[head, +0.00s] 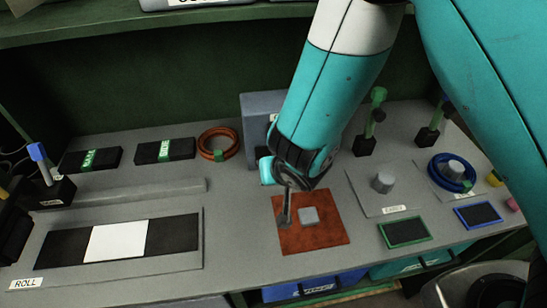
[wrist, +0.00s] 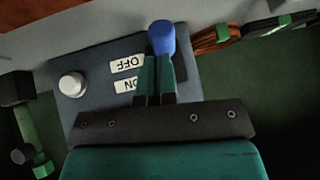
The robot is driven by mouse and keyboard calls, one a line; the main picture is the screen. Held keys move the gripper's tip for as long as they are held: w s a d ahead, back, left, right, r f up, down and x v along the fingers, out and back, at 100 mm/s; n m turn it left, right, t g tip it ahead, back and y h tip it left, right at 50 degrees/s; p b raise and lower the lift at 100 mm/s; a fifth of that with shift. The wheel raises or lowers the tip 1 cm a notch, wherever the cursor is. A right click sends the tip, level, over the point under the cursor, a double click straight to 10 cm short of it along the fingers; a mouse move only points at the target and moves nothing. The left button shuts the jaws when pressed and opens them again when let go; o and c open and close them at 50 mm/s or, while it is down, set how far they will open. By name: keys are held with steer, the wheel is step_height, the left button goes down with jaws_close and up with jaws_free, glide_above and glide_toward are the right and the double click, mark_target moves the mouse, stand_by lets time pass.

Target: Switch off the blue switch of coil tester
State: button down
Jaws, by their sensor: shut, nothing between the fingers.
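The coil tester (wrist: 100,62) is a blue-grey box with a white OFF label (wrist: 127,63) and an ON label (wrist: 127,86), upside down in the wrist view. In the head view the tester (head: 256,106) is mostly hidden behind my arm. The blue switch knob (wrist: 161,37) shows just beyond my fingertips, nearer the OFF label than the ON label. Its base is hidden behind the fingers. My gripper (wrist: 156,62) is shut and empty, right at the switch. I cannot tell whether it touches it. My fingers are not clear in the head view.
A white round knob (wrist: 73,84) is on the tester. An orange coil (head: 219,144) and black blocks (head: 165,150) stand left of the tester. A brown-red mat (head: 330,238) lies in front. Green-topped posts (head: 376,110) stand to the right.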

steer(key=shift+r+p, duration=0.45)
steer(key=shift+r, duration=0.3)
steer(key=d+b+v, duration=0.1)
steer(key=b+v, duration=0.5)
steer(key=v, duration=0.7)
steer(key=shift+s+d, duration=0.3)
steer(key=shift+f, duration=0.15)
